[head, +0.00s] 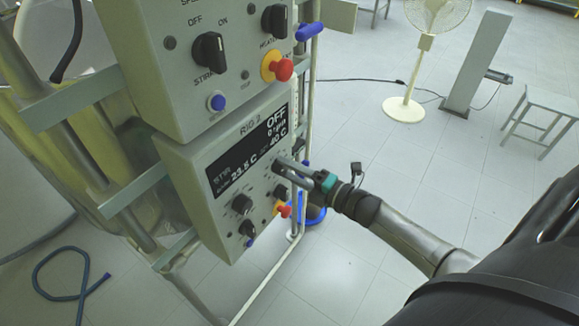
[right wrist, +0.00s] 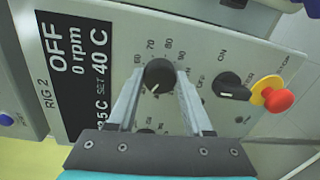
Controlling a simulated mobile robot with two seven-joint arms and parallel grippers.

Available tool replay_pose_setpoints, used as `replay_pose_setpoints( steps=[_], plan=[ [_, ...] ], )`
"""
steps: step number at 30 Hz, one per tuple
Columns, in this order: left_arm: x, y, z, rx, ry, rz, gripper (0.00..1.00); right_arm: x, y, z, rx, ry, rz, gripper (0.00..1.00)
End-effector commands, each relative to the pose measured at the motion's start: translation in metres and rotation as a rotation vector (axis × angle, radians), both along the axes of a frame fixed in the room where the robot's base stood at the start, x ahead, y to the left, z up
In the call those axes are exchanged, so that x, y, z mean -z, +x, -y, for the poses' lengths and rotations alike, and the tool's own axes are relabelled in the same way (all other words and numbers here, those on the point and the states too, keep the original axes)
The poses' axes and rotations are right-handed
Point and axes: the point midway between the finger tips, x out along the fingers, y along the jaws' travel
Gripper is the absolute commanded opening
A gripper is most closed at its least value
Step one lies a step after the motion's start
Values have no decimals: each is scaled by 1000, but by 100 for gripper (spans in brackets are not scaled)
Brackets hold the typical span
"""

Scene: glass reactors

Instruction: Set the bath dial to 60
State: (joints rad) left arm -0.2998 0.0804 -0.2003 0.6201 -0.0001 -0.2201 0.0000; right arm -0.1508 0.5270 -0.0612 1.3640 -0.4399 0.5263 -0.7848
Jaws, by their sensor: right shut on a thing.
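The RIG 2 control box (head: 190,170) carries a black display (head: 245,150) that reads OFF, 0 rpm and SET 40 C. The bath dial (right wrist: 159,74) is a round black knob with a white pointer mark, with 60, 70, 80 and 90 printed around it. In the right wrist view the mark points to the lower left. My right gripper (right wrist: 158,90) is shut on the dial, one finger on each side. In the head view my right gripper (head: 282,166) meets the panel and hides most of the dial. My left gripper is not in view.
A dark ON/OFF knob (right wrist: 231,86) and a red button on a yellow base (right wrist: 277,98) sit right of the dial in the right wrist view. A second control box (head: 180,60) is mounted above. A fan (head: 427,45) stands on the open tiled floor.

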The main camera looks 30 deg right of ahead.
Motion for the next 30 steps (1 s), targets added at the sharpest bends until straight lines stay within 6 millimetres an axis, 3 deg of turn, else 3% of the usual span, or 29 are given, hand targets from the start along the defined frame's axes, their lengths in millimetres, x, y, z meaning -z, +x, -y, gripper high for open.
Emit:
replay_pose_setpoints(
  steps=[30],
  plan=[
    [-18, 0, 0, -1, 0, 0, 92, 2, 0, 1, 1, 889, -370, 0]
  ],
)
